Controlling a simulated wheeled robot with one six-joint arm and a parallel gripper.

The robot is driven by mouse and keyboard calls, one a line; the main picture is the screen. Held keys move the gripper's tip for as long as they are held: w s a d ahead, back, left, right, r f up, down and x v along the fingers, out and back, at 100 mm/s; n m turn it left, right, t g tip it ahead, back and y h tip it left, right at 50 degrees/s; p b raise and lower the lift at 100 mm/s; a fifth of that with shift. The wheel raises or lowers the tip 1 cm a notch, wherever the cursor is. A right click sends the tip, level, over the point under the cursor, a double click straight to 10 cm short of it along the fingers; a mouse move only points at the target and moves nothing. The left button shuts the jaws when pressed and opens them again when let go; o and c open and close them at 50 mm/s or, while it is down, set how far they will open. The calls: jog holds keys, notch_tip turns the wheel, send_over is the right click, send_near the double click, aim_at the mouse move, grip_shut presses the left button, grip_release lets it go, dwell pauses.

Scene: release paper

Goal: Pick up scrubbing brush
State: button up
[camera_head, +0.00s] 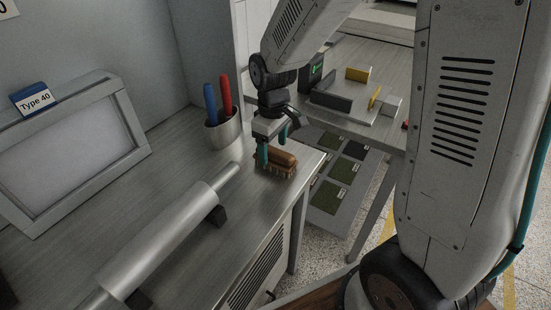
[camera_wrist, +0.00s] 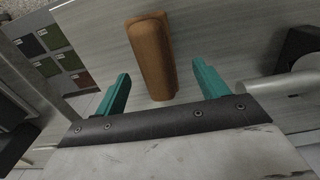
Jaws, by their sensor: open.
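The scrubbing brush (camera_head: 277,163) has a brown wooden back and pale bristles. It lies on the metal table (camera_head: 255,215) near the right edge, bristles down. My gripper (camera_head: 273,148) is above the table at the brush. In the wrist view the brush (camera_wrist: 152,55) shows as a long brown block, mostly beyond the fingertips, with its near end between the two teal fingers of my gripper (camera_wrist: 162,70). The fingers are apart and the brush touches neither in that view. The exact height of the fingers over the brush is hard to tell.
A silver roller (camera_head: 160,240) lies in front. A framed panel (camera_head: 65,150) labelled Type 40 stands at the left. A second table (camera_head: 365,135) is behind.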

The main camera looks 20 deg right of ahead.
aim_at(275, 150)
jog(key=f, duration=0.4)
jog(key=shift+w+d+f, duration=0.1)
jog(key=shift+d+f, duration=0.15)
jog(key=shift+f, duration=0.15)
jog(key=c, duration=1.1)
jog(key=shift+r, duration=0.1)
